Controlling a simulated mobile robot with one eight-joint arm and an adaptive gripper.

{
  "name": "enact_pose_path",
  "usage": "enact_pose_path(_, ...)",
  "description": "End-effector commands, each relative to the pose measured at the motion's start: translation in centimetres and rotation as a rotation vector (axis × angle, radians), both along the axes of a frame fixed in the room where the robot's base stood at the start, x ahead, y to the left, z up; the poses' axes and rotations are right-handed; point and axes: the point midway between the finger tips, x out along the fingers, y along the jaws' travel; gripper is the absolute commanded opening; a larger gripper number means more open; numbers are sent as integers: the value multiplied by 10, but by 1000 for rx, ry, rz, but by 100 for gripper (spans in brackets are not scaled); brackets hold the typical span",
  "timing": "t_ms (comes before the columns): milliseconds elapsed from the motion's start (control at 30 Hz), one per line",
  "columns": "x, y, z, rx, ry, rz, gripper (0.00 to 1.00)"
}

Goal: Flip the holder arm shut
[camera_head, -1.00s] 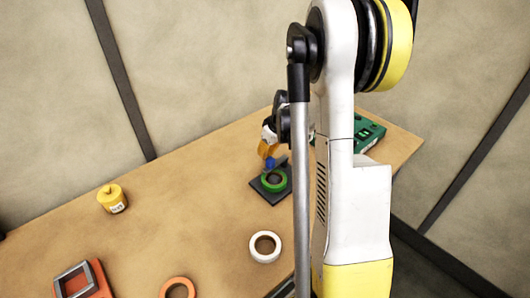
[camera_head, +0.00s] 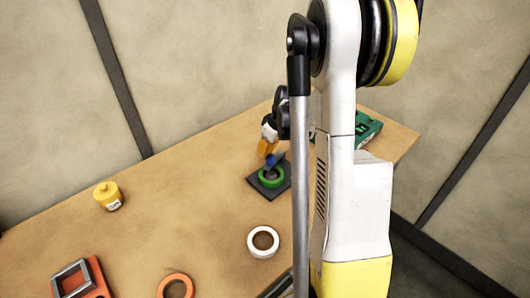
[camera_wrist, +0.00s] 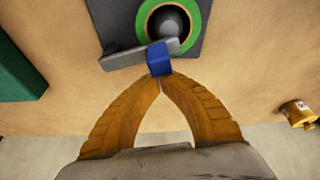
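The holder is a dark square base (camera_head: 256,182) with a round post; a green tape ring (camera_wrist: 140,30) lies around the post. The grey holder arm (camera_wrist: 122,59) has a blue end (camera_wrist: 159,59) and extends across the near side of the ring in the wrist view. My gripper (camera_wrist: 160,77) has its orange fingers together at the tips, right at the blue end; whether they touch it I cannot tell. In the head view my gripper (camera_head: 267,152) is above the holder, and the blue end (camera_head: 271,160) shows just below its fingertips.
A green case (camera_head: 367,130) is at the table's far right. A white tape ring (camera_head: 263,242), an orange ring (camera_head: 175,287), a yellow bottle (camera_head: 108,196) and an orange-red item with a grey frame (camera_head: 92,280) lie on the table.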

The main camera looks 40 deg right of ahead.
Motion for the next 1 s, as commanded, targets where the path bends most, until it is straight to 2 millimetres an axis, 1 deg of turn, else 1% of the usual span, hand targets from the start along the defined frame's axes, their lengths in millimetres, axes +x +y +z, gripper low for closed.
enact_pose_path(167, 6, 4, 0, 1, 0, 1, 0)
enact_pose_path(267, 18, 10, -1, 0, 0, 3, 0)
enact_pose_path(367, 34, 19, -1, 1, 0, 3, 0)
enact_pose_path(400, 28, 16, 14, 1, 0, -2, 0)
enact_pose_path(500, 19, 14, 39, 1, 0, -2, 0)
enact_pose_path(600, 12, 12, 59, 0, 0, -3, 0)
enact_pose_path(700, 6, 10, 75, 0, 0, -2, 0)
enact_pose_path(833, 2, 9, 89, -1, 0, -1, 0)
enact_pose_path(1000, -1, 8, 95, -1, 0, -1, 0)
